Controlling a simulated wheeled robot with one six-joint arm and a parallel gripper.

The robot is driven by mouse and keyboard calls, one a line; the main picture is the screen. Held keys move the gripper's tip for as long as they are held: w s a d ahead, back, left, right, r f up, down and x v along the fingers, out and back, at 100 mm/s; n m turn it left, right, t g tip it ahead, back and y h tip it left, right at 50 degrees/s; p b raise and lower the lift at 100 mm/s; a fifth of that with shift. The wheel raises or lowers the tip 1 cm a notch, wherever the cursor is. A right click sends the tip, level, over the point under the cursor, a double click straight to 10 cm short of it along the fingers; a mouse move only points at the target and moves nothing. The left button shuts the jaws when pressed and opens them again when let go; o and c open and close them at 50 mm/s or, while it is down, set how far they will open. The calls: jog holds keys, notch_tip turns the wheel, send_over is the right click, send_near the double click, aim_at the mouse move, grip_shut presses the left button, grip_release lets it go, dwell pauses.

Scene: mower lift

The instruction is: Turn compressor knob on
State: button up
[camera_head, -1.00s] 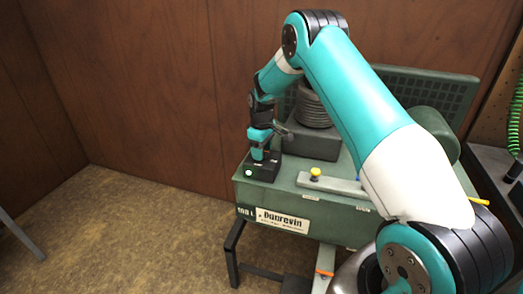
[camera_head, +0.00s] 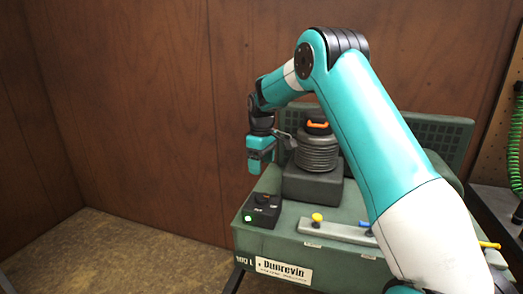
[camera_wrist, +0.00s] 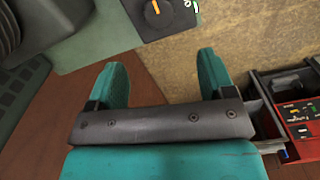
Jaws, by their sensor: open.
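The compressor (camera_head: 318,225) is a dark green unit with a "Dunrevin" label. A black switch box (camera_head: 268,216) sits on its front left corner, with a lit green light (camera_head: 247,218) on its front face. The round black knob (camera_wrist: 157,12) with an orange pointer line shows at the top edge of the wrist view, partly cut off; white marks lie beside it. My gripper (camera_head: 257,168) is above the switch box and apart from it. In the wrist view my gripper (camera_wrist: 162,75) has its two teal fingers spread, with nothing between them.
A ribbed dark cylinder (camera_head: 317,152) with an orange-topped cap stands behind the box. A grey bar (camera_head: 340,232) with a yellow and a blue knob lies to the right. A red toolbox (camera_wrist: 300,115) is at the wrist view's right. Floor left of the compressor is clear.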

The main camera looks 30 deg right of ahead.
jog(key=shift+r, duration=2.75)
